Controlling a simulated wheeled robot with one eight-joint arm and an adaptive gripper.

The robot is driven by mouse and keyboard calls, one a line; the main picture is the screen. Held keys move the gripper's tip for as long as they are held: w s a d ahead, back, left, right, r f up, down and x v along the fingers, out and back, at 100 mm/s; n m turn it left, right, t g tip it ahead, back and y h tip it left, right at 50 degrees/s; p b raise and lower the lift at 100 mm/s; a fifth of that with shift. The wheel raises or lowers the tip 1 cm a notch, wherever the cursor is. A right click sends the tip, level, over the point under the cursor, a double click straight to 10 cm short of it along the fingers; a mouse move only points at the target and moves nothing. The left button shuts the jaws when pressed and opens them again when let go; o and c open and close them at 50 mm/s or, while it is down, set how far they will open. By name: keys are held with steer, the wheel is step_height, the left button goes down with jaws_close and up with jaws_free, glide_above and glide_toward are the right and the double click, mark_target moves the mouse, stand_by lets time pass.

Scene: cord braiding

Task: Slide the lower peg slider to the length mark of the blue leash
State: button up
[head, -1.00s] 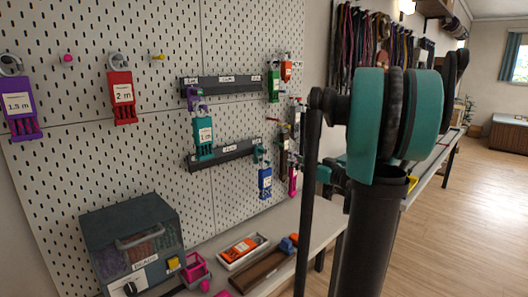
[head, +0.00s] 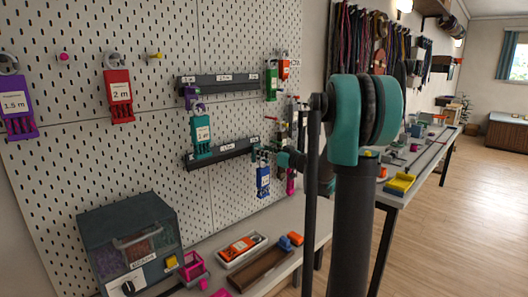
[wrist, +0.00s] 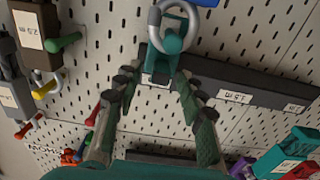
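The lower rail (head: 222,154) is a dark bar with white labels on the pegboard; it also shows in the wrist view (wrist: 235,88), upside down. The lower peg slider (wrist: 171,45) is teal-green, at the rail's right end in the head view. A grey ring (wrist: 155,28) hangs on its peg. The blue leash (head: 263,181), a blue tag with a white label, hangs below it. My gripper (wrist: 155,82) is open, its fingers apart on either side of the slider's base. Whether they touch it I cannot tell. The length on the blue tag is too small to read.
The upper rail (head: 225,84) runs above, with a teal tag (head: 202,133) hanging in front of the board. Green (head: 271,84) and orange (head: 285,69) tags hang to the right. A grey cabinet (head: 130,240) and trays stand on the bench below.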

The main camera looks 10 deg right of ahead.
steer(key=shift+w+a, duration=0.25)
steer(key=shift+c, duration=0.4)
jaws_close()
